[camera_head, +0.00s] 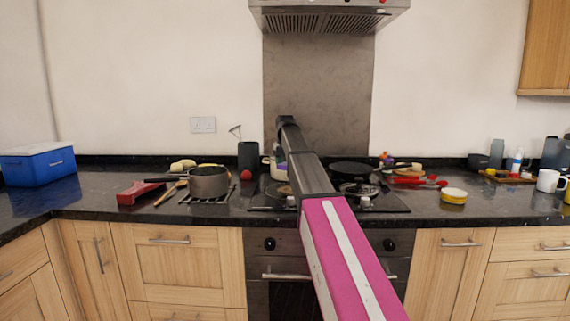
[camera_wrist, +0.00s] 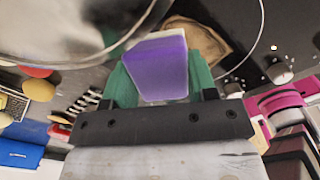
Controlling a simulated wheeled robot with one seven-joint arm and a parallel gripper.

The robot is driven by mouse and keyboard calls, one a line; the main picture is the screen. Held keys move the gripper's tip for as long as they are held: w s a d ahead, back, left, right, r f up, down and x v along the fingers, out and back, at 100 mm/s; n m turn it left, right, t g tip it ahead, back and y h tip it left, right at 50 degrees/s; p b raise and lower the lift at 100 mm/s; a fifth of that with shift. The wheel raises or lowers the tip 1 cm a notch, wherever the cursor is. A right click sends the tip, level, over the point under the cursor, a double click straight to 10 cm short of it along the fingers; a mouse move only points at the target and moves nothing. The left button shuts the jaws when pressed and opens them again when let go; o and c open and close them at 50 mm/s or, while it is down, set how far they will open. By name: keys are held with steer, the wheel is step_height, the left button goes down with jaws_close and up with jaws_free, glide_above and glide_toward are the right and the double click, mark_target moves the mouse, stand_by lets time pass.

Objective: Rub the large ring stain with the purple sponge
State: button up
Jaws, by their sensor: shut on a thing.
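In the wrist view my gripper (camera_wrist: 160,80) has green fingers shut on the purple sponge (camera_wrist: 160,68). I cannot tell whether the sponge touches the surface.
A large metal pot (camera_wrist: 60,25) is close to the sponge in the wrist view. In the head view a saucepan (camera_head: 208,181) stands left of the hob and a black pan (camera_head: 352,169) at its back right. A yellow-sided round tub (camera_head: 453,196) sits on the right counter.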

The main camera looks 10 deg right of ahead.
steer(key=shift+f, duration=2.55)
steer(key=shift+f, duration=0.3)
steer(key=shift+s, duration=0.1)
